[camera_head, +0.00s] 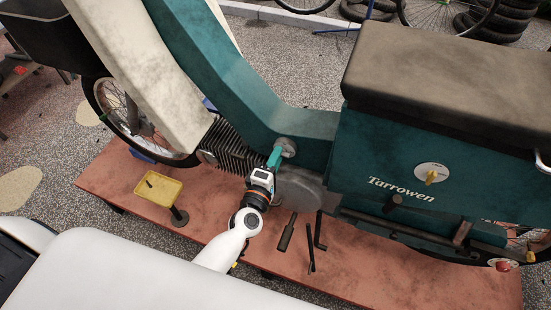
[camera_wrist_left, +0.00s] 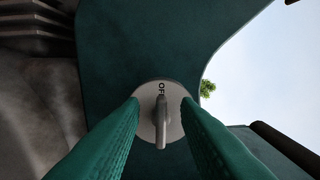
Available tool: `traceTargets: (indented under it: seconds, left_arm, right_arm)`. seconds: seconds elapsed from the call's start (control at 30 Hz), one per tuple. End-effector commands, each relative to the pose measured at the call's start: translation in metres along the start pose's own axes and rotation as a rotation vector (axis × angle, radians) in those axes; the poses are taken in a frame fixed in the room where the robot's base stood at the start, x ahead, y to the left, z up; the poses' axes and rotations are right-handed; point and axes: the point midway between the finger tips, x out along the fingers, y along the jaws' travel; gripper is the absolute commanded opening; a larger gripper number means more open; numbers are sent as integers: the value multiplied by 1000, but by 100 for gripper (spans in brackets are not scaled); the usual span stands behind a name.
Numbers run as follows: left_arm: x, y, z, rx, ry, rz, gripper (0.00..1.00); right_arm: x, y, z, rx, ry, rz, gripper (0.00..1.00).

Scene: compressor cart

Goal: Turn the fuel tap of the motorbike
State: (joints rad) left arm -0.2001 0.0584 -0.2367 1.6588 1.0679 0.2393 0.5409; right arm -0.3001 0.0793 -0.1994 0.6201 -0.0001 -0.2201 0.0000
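The motorbike (camera_head: 395,150) is dark green with a cream leg shield. Its fuel tap is a grey round plate with a lever; the tap (camera_head: 288,146) is partly behind my left gripper (camera_head: 275,158). The tap also shows in the left wrist view (camera_wrist_left: 161,122). There the lever hangs down the picture from the plate's middle, and letters reading "OF" stand at its upper end. The two green fingers of my left gripper (camera_wrist_left: 160,108) stand apart on either side of the lever, with a gap on both sides. My right gripper is not in view.
The motorbike stands over a reddish platform (camera_head: 370,277). A yellow tray (camera_head: 158,188) on a stand is at left. A yellow knob on a white disc (camera_head: 432,174) sits on the side panel beside "Tarrowen". Dark pedals and levers (camera_head: 287,232) stick out below the engine.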

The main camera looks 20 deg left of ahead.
Motion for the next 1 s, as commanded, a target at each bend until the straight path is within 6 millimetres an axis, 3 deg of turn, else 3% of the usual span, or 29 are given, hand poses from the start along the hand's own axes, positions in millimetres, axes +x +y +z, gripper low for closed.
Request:
traceTargets:
  seconds: [0.17,0.5,0.7,1.0]
  left_arm:
    - [-9,1,0,1,0,1,29]
    - [-78,2,0,0,1,3,29]
    - [-109,2,0,1,0,2,29]
    - [-120,0,0,0,0,0,29]
  right_arm:
    - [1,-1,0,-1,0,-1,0]
    - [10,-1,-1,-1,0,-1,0]
    - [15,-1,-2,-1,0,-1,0]
    - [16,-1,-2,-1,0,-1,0]
